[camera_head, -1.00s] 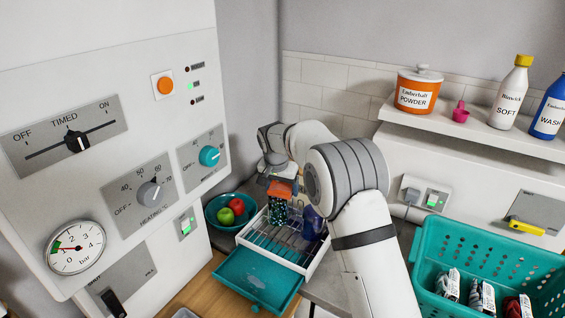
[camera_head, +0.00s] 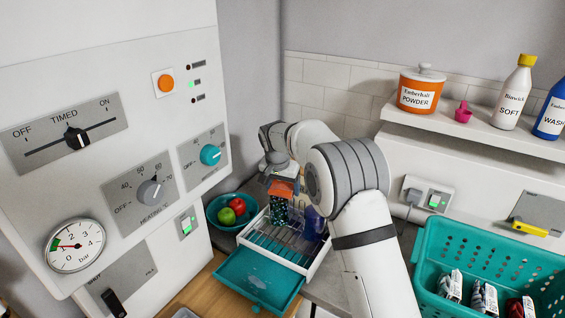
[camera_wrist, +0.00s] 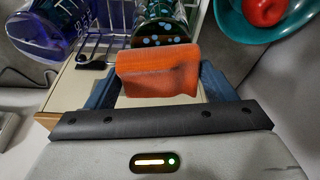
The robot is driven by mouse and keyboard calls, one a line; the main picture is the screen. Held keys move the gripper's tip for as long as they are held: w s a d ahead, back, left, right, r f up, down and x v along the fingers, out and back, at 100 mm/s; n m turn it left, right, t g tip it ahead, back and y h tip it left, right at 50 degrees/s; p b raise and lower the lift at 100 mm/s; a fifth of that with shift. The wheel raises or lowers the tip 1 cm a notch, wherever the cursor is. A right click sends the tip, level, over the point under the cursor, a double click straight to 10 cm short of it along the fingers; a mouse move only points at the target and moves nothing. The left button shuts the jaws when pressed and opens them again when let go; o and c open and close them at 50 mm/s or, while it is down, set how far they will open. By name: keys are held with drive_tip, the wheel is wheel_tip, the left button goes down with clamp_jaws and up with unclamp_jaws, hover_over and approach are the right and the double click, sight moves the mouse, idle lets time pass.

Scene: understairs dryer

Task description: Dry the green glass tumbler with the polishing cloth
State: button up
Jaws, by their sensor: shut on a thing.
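My gripper (camera_head: 281,178) is shut on the orange polishing cloth (camera_wrist: 157,72), which is folded into a block between its blue fingers. The cloth also shows in the head view (camera_head: 282,188). I cannot tell whether the cloth touches the glass.
A blue glass (camera_head: 312,224) stands on the rack (camera_head: 318,262), right of the tumbler. A teal bowl (camera_head: 216,224) with apples sits to the left. A teal drip tray (camera_head: 245,280) juts out in front. A teal basket (camera_head: 480,250) with packets stands at right.

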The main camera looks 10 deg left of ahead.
sight(284, 184)
wheel_tip(284, 184, up, 4)
drive_tip(key=shift+s+d+p, duration=0.1)
drive_tip(key=shift+d+p, duration=0.05)
drive_tip(key=shift+p, duration=0.55)
drive_tip(key=shift+w+r+p, duration=0.2)
drive_tip(key=shift+r+p, duration=0.2)
drive_tip(key=shift+r, duration=0.15)
drive_tip(key=shift+w+p+v, duration=0.2)
drive_tip(key=shift+p+v, duration=0.65)
drive_tip(key=shift+v, duration=0.6)
